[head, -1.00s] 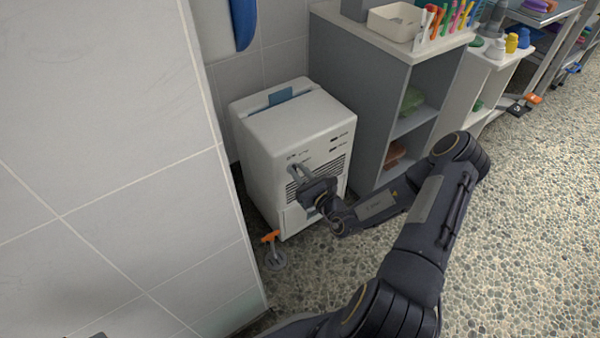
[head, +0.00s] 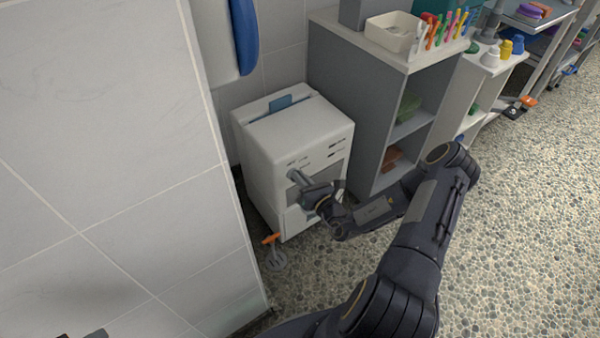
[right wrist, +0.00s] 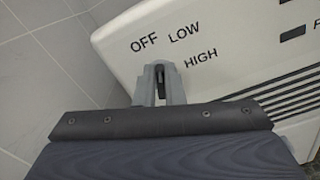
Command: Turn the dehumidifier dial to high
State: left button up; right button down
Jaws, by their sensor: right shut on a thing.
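The white dehumidifier (head: 300,128) stands on the floor beside the tiled wall. My right gripper (head: 293,174) is at the upper left of its front face. In the right wrist view, the gripper (right wrist: 161,75) is shut on the small dark dial (right wrist: 161,84), just below the printed OFF, LOW and HIGH labels. The fingers hide most of the dial, so I cannot tell its setting. A dark piece at the bottom left edge of the head view may be part of my left gripper (head: 85,335); its fingers cannot be made out.
A grey shelf unit (head: 350,95) stands close on the dehumidifier's right, with a white bin (head: 393,33) and pens on top. An orange-handled tool (head: 273,248) is on the floor before the dehumidifier. A tiled wall (head: 130,150) fills the left.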

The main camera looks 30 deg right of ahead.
jog(key=shift+d+f+m+p, duration=0.2)
jog(key=shift+m+p, duration=0.55)
jog(key=shift+m, duration=1.55)
jog(key=shift+d+f+m+p, duration=0.25)
jog(key=shift+m+p, duration=0.5)
jog(key=shift+m, duration=1.55)
jog(key=shift+d+f+m+p, duration=0.1)
jog(key=shift+f+m+p, duration=0.45)
jog(key=shift+m, duration=1.75)
jog(key=shift+r, duration=0.25)
jog(key=c, duration=1.5)
grip_release()
jog(key=s, duration=0.2)
jog(key=s+p, duration=0.1)
jog(key=s, duration=0.4)
jog(key=shift+s+d+p, duration=0.25)
jog(key=shift+s+p, duration=0.15)
